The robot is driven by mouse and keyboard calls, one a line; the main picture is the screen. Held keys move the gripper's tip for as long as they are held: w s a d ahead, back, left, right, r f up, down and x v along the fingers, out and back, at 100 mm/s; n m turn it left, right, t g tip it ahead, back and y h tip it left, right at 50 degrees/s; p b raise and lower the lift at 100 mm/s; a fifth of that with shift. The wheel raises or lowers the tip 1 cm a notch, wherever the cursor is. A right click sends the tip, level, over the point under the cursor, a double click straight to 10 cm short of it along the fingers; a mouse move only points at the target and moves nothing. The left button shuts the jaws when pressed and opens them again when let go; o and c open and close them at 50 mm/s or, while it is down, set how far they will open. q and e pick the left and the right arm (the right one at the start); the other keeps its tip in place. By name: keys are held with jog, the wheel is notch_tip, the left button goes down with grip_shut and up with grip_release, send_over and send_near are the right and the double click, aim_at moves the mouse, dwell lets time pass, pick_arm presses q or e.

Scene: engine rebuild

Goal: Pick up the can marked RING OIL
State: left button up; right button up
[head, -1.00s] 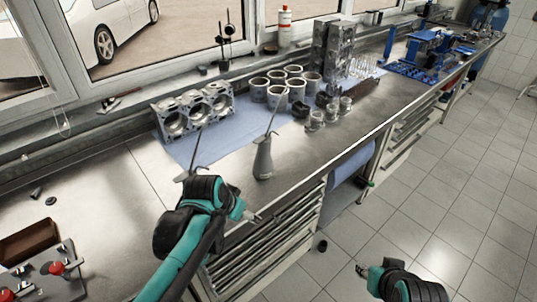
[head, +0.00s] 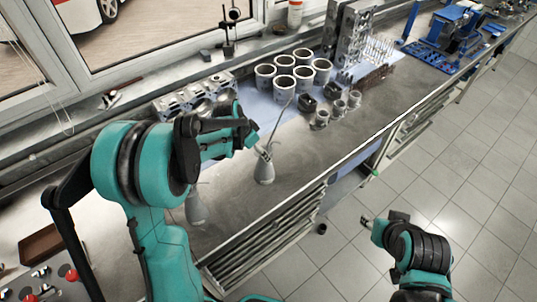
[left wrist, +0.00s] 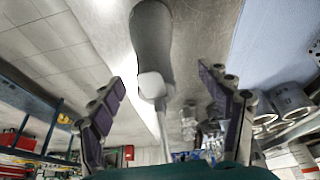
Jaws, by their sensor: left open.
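Two grey oil cans with long thin spouts stand upright on the metal bench. One can (head: 264,170) is at the tip of my left gripper (head: 259,150); the other can (head: 196,208) stands to its left, partly behind my left arm. No marking is readable on either. In the left wrist view a can body (left wrist: 153,35) with a pale square patch lies between the spread fingers of my left gripper (left wrist: 163,92). The fingers are open, with gaps on both sides of the can. My right gripper (head: 368,223) hangs over the floor, its jaws too small to judge.
Several pale cylinder liners (head: 283,64) stand behind the cans on a blue cloth, with small pistons (head: 338,107) to their right. An engine block (head: 345,30) is farther back. A brown tray (head: 40,243) lies at the left.

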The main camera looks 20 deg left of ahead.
pick_arm(q)
jog(key=shift+s+d+f, duration=0.1)
jog(key=shift+s+f, duration=0.1)
jog(key=shift+f, duration=0.1)
jog(key=b+x, duration=0.1)
jog(key=x, duration=0.5)
jog(key=shift+d+f, duration=0.25)
jog(key=shift+f, duration=0.1)
jog(key=shift+s, duration=0.1)
grip_shut()
